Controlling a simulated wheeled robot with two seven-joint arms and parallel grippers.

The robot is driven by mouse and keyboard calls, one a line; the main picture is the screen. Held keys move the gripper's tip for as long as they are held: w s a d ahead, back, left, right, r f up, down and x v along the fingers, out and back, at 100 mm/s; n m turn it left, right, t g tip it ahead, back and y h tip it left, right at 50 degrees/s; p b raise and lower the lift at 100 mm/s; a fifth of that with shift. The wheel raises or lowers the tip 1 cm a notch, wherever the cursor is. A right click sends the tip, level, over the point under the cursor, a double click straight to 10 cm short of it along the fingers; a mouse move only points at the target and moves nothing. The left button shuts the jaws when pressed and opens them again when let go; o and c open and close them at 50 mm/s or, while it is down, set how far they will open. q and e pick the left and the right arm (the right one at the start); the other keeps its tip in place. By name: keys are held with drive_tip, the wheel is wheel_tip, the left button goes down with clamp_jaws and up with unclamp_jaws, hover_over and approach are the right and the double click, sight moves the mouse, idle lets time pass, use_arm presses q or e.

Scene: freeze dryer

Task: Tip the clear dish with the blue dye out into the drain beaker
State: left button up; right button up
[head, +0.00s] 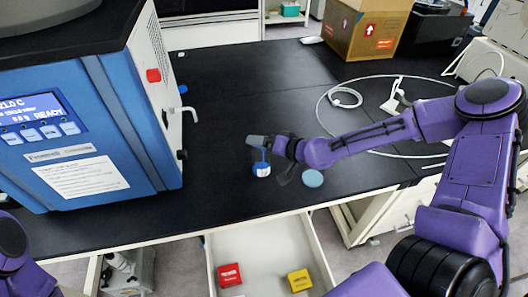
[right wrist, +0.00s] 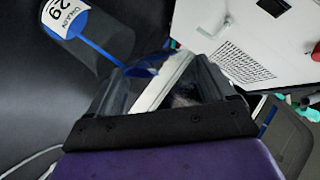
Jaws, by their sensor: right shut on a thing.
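My right gripper (head: 268,146) is over the black bench, to the right of the blue machine. In the right wrist view its fingers (right wrist: 165,80) are shut on the clear dish, which is hard to make out; blue dye (right wrist: 143,70) shows at the fingertips. A beaker with a white and blue label (right wrist: 85,32) is just beyond the fingers in that view, and a blue streak runs along it toward the dish. In the head view the labelled beaker (head: 262,169) stands right below the gripper. Whether dish and beaker touch cannot be told. My left gripper is out of view.
The blue freeze dryer (head: 85,140) stands at the left, with a valve handle (head: 180,112) on its side. A teal disc (head: 312,178) lies near the bench's front edge. An open drawer (head: 258,250) holds a red and a yellow box. A white hose (head: 345,97) lies behind my arm.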

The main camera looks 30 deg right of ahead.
drive_tip(key=shift+s+r, duration=0.1)
drive_tip(key=shift+a, duration=0.15)
drive_tip(key=shift+w, duration=0.2)
drive_tip(key=shift+s, duration=0.15)
idle(0.3)
drive_tip(key=shift+d, duration=0.2)
drive_tip(key=shift+m, duration=0.3)
drive_tip(key=shift+r+g+y, duration=0.1)
drive_tip(key=shift+g+y, duration=0.2)
